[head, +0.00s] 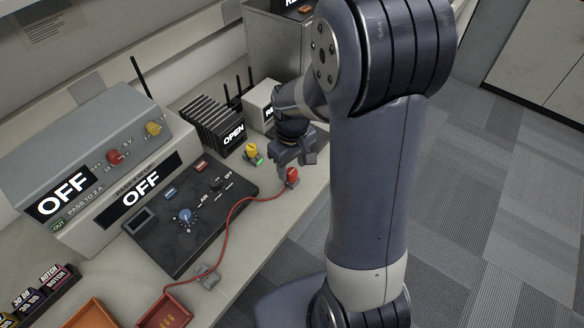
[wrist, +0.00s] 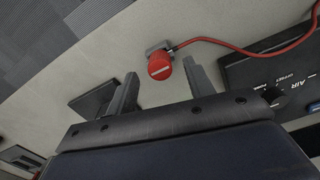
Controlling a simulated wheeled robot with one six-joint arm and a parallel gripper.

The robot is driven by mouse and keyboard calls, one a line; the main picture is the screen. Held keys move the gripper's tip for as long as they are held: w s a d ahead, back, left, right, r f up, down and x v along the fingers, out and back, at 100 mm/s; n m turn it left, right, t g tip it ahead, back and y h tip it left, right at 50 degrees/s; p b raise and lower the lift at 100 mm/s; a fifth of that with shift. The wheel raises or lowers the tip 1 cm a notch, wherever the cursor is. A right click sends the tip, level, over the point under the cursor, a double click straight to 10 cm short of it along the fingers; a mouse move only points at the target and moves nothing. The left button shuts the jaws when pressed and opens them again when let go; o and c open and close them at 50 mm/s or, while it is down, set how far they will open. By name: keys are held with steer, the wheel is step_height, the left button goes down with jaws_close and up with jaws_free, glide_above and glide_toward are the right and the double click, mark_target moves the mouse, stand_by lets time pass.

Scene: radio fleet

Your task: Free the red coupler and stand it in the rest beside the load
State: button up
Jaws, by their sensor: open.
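The red coupler (head: 292,176) stands on the bench near its right edge, with a red cable (head: 232,215) running from it. In the wrist view the coupler (wrist: 160,68) shows a pale bar on its top and sits against a small grey holder (wrist: 154,48). My gripper (head: 296,163) is just above and behind it. In the wrist view its open fingers (wrist: 160,74) are on either side of the coupler's line, not closed on it. The finned black load (head: 208,124) bears an OPEN sign. A yellow coupler (head: 251,150) with a green part stands near it. I cannot tell which part is the rest.
A dark control panel (head: 190,220) with a blue knob lies left of the cable. Grey units with OFF displays (head: 62,196) stand behind it. A small grey bracket (head: 207,277) and a red tray (head: 152,318) are at the front. A white box (head: 258,103) stands beyond the load.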

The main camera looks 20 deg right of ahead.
step_height(320, 180, up, 9)
stand_by(0.3)
steer(key=shift+f, duration=0.1)
step_height(320, 180, down, 11)
steer(key=shift+r+p, duration=0.3)
steer(key=shift+r, duration=0.4)
steer(key=shift+f, duration=0.15)
